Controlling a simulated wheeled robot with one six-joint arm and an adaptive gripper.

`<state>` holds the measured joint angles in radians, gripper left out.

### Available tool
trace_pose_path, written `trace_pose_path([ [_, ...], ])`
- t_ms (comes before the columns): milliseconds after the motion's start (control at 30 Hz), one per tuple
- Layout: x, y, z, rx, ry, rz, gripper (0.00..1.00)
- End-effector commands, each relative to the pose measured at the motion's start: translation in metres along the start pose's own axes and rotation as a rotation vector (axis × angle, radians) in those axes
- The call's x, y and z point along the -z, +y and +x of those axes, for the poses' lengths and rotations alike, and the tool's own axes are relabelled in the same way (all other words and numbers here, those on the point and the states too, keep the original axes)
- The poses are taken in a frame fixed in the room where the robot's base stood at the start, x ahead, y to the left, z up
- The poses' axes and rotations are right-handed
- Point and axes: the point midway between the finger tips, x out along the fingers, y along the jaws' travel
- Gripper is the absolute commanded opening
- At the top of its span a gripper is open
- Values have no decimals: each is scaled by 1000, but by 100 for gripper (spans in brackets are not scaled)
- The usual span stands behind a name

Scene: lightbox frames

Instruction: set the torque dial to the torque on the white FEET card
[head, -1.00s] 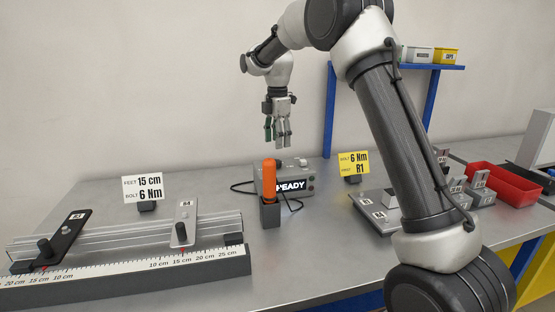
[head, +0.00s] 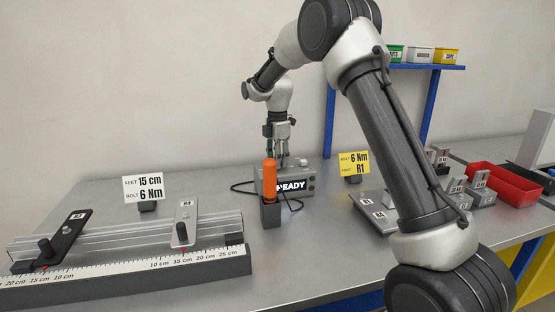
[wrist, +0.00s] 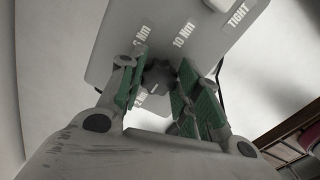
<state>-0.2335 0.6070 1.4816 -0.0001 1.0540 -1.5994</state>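The white FEET card (head: 143,188) stands at the left in the head view and reads "FEET 15 cm, BOLT 6 Nm". The grey torque box (head: 308,178) stands at the back middle, its display reading "READY". In the wrist view, the dark torque dial (wrist: 158,74) is on the box top (wrist: 115,30), with labels for 6 Nm, 10 Nm and TIGHT; another label is partly hidden. My gripper (head: 282,160) points down over the box. In the wrist view its green-padded fingers (wrist: 158,88) are open on either side of the dial; contact is unclear.
An orange-handled tool (head: 269,180) stands in a holder just in front of the box. A yellow card (head: 354,163) reads "6 Nm, R1". A ruled rail (head: 125,277) lies at the left; a red bin (head: 508,186) is at the right. A cable loops beside the box.

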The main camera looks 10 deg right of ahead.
Motion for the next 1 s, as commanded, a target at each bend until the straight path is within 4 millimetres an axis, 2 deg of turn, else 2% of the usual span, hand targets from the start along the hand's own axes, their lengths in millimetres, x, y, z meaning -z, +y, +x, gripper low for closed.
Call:
trace_pose_path([
  [33, 0, 0, 0, -1, 0, 0, 17],
  [100, 0, 0, 0, -1, 0, 0, 10],
  [467, 0, 0, 0, -2, 0, 49, 10],
  [667, 0, 0, 0, -2, 0, 168, 10],
  [1000, 0, -2, 0, -1, 0, 478, 10],
])
